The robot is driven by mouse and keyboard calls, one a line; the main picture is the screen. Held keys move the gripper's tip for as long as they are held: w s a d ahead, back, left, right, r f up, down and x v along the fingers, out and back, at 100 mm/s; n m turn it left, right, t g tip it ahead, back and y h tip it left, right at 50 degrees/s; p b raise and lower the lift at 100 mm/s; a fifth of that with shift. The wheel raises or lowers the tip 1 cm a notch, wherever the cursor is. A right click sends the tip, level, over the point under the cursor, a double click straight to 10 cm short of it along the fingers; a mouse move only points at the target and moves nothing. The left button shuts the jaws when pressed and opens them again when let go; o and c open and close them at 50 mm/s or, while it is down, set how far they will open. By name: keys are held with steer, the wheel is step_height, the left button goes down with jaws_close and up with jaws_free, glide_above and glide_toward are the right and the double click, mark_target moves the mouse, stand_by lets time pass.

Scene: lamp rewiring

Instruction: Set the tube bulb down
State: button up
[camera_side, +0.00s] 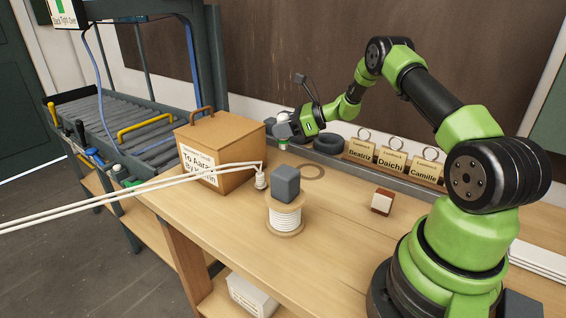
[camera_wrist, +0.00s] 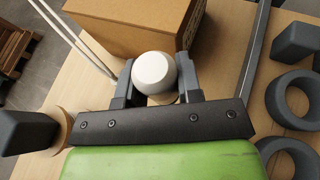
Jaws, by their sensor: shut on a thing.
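The tube bulb (camera_wrist: 154,72) shows in the wrist view as a white, rounded end between the two dark fingers. My gripper (camera_wrist: 156,84) is shut on it. In the side view my gripper (camera_side: 284,131) is above the bench, behind the grey block on the spool and to the right of the cardboard box. The bulb is small there and partly hidden by the fingers. Its lower end is hidden in the wrist view, and I cannot tell whether it touches anything. A flat tan ring (camera_side: 312,172) lies on the bench just below and right of my gripper in the side view.
A cardboard box (camera_side: 221,150) stands close by. White cords run to a small white socket (camera_side: 261,180). A grey block (camera_side: 286,184) sits on a cord spool (camera_side: 285,218). Dark rings (camera_side: 328,143) and name tags (camera_side: 390,157) line the back. A red-and-white block (camera_side: 382,202) stands right; bench around it is clear.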

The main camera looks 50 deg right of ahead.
step_height(320, 180, down, 7)
steer(key=shift+f, duration=0.2)
stand_by(0.3)
steer(key=o, duration=1)
steer(key=shift+f, duration=0.1)
